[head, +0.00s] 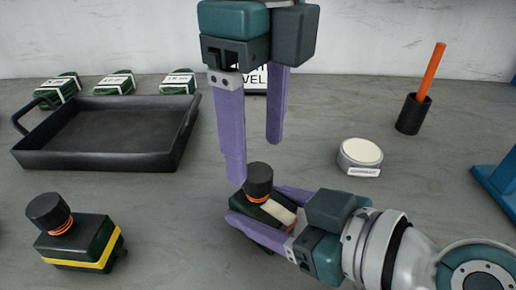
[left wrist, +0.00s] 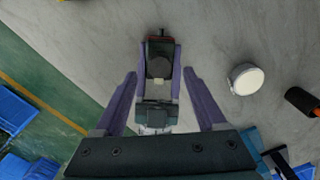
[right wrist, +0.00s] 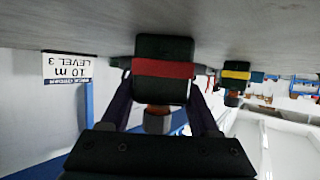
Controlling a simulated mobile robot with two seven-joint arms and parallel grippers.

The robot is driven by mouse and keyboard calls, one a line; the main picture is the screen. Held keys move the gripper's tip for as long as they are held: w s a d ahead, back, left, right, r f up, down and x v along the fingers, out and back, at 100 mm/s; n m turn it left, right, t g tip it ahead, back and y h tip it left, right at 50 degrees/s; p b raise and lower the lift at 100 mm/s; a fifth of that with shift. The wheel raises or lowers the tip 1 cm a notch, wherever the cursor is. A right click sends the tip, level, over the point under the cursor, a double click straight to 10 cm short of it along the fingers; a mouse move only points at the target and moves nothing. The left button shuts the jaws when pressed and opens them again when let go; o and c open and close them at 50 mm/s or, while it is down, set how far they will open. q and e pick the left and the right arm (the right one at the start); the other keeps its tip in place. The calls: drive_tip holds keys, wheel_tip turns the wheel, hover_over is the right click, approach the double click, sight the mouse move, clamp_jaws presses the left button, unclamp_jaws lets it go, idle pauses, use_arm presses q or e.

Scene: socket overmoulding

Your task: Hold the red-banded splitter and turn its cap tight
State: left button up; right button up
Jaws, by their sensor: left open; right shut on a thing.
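The red-banded splitter (right wrist: 163,69) is a dark green block with a red band, clear in the right wrist view. In the head view its dark body (head: 262,207) stands on the table with a black cap (head: 259,181) on top and an orange ring under the cap. My right gripper (head: 258,212) is shut on the splitter's body from the right. My left gripper (head: 257,160) points down above the splitter with its purple fingers apart and empty. In the left wrist view the cap (left wrist: 160,68) shows between and beyond the open fingers.
A yellow-banded splitter (head: 80,245) with a black cap stands at the front left. A black tray (head: 105,168) lies behind it, with several green blocks (head: 115,84) at the back. A round white-topped button (head: 360,154) and a black cup (head: 413,113) with an orange stick stand right.

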sight(257, 172)
use_arm(q)
drive_tip(key=shift+f, duration=1.8)
clamp_jaws()
